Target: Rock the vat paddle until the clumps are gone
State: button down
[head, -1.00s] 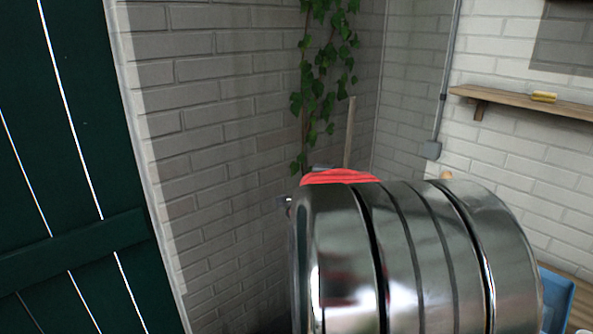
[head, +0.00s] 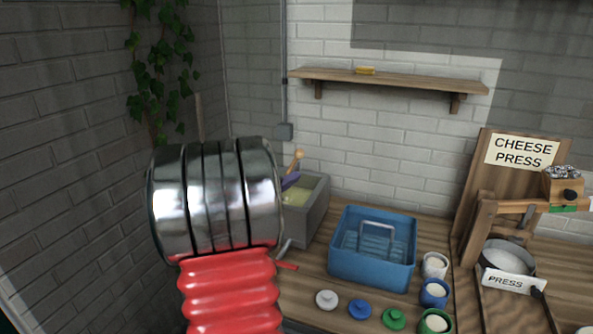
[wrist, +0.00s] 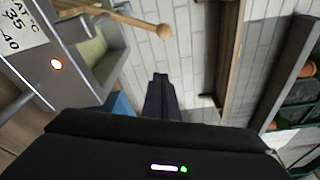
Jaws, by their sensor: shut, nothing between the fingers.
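The grey vat (head: 313,212) stands on the bench just right of my arm in the head view, with pale yellow-green contents (head: 300,193). It also shows at left in the wrist view (wrist: 88,80), with a temperature label and a lit orange lamp. The wooden paddle handle (head: 294,162) rises from the vat and ends in a round knob. In the wrist view the handle (wrist: 125,17) reaches in from the upper left. My gripper (wrist: 160,77) is shut and empty, below the knob in that picture and apart from it. I cannot make out clumps.
A blue crate (head: 371,281) stands right of the vat. Several cups and coloured lids, one blue (head: 360,309), are in front. The cheese press (head: 490,225) stands farther right. A wall shelf (head: 390,83) hangs above; ivy (head: 160,70) hangs at left.

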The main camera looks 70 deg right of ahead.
jog(key=d, duration=1.1)
jog(key=shift+w+d+r, duration=0.15)
jog(key=shift+r, duration=0.1)
dwell(0.3)
